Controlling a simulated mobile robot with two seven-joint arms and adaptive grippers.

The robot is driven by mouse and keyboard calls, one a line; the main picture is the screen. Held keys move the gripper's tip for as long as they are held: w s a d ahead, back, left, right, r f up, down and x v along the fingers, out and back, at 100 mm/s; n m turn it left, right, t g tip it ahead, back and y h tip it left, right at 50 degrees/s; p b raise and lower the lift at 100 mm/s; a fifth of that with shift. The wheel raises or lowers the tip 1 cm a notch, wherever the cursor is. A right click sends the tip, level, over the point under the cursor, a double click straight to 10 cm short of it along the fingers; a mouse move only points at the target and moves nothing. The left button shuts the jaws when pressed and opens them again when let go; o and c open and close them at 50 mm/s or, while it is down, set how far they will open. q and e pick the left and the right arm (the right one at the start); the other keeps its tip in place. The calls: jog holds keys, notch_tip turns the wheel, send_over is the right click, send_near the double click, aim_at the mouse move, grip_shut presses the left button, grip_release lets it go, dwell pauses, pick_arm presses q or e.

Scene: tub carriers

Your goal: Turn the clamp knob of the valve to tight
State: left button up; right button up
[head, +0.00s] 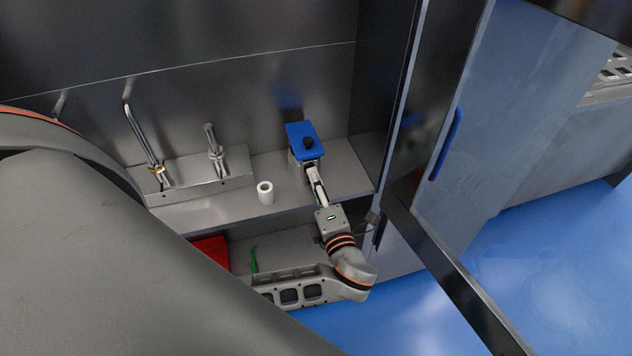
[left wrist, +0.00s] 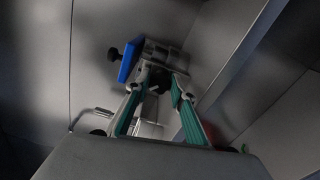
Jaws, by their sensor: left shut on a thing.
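The valve is a grey metal body with a blue plate (head: 300,129) on top, standing at the right end of the steel counter. A black round knob (head: 308,142) sits on the blue plate. My left gripper (head: 313,174) reaches the valve's near side. Its teal-padded fingers are shut on a small dark part (left wrist: 158,80) there, which looks like the clamp knob; the fingers mostly hide it. Its turned position cannot be read. My right gripper is not in view.
A white cup (head: 265,193) stands left of the valve on the counter (head: 200,212). A steel block (head: 200,177) with two taps is farther left. A red thing (head: 211,252) and a green thing (head: 254,260) are below. An open door with a blue handle (head: 446,144) stands right.

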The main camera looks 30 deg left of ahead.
pick_arm(q)
jog(key=m, duration=0.4)
jog(key=shift+f+m, duration=0.1)
jog(key=shift+m, duration=2.5)
jog(key=shift+f, duration=0.1)
jog(key=o, duration=1.1)
jog(key=shift+s, duration=0.1)
jog(key=v, duration=1.2)
